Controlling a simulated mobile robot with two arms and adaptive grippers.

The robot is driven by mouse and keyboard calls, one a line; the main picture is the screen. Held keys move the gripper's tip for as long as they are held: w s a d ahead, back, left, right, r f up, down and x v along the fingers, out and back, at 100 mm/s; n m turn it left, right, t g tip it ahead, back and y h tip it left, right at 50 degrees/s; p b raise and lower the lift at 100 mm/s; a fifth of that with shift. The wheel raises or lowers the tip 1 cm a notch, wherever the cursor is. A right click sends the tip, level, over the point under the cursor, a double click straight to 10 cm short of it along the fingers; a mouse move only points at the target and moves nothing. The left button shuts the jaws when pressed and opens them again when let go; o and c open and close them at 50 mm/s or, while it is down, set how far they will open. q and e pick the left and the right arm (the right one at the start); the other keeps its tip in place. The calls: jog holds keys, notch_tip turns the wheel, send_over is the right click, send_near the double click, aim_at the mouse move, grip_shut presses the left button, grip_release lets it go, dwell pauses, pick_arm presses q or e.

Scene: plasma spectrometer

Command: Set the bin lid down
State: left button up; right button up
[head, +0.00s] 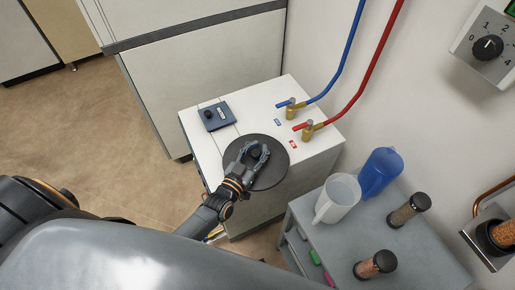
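The bin lid (269,176) is a round, dark grey disc with a knob near its middle. It is over the front part of the white cabinet top (238,143) and reaches past its front edge. I cannot tell whether it rests on the top or hovers just above it. My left gripper (257,154) is over the lid with its fingers around the knob and looks closed on it. The bin does not show clearly. My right gripper is not in the head view.
Blue (347,50) and red (381,50) pipes with brass valves rise behind the lid. A small dark tray (217,115) lies at the top's left. A grey cart (335,243) at right holds a white jug (337,198), a blue jug (380,172) and two jars.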

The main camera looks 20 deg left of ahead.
pick_arm(q)
jog(key=shift+o, duration=0.7)
jog(key=shift+r, duration=0.1)
